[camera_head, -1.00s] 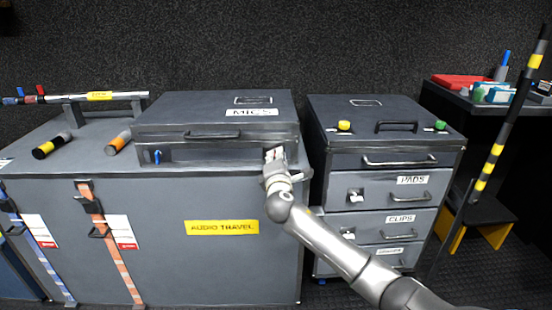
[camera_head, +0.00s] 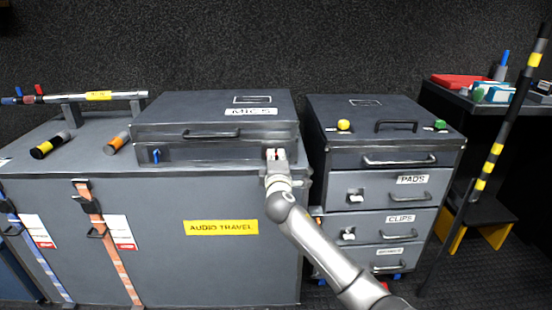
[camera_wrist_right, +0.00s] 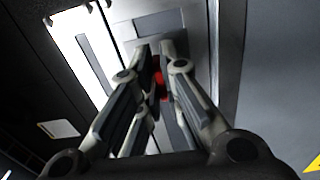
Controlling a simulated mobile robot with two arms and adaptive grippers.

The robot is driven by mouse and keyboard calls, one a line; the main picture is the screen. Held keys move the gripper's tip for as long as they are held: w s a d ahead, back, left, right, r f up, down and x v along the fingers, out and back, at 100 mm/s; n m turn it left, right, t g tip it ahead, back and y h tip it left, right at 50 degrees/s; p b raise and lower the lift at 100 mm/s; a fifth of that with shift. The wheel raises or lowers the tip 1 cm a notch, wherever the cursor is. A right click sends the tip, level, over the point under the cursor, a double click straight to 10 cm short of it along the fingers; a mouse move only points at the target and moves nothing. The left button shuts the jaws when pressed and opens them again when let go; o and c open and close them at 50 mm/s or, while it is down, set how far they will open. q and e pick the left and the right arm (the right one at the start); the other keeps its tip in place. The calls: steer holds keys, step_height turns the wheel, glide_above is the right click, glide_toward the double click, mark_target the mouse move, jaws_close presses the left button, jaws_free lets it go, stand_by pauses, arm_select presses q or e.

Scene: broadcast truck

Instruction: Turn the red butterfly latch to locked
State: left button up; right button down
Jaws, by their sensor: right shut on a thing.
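The grey MICS case (camera_head: 165,122) lies closed on the large grey AUDIO TRAVEL trunk (camera_head: 130,260). The red butterfly latch (camera_wrist_right: 158,78) shows in the right wrist view as a small red patch between my fingers. Most of it is hidden by them. My right gripper (camera_head: 276,157) reaches the right end of the case's front in the head view and is shut on the latch. It also fills the right wrist view (camera_wrist_right: 162,62). How far the latch is turned cannot be told. My left gripper is not in view.
A blue latch (camera_head: 156,156) sits at the left of the case's front. To the right stands a grey drawer cabinet (camera_head: 385,150) with a narrow gap beside the trunk. Two short cylinders, one yellow-banded (camera_head: 50,145) and one orange-banded (camera_head: 117,143), lie on the trunk's left top.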

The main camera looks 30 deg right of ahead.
steer(key=c, duration=1.6)
jaws_free()
steer(key=shift+d, duration=0.1)
steer(key=v, duration=1.2)
steer(key=shift+s, duration=0.1)
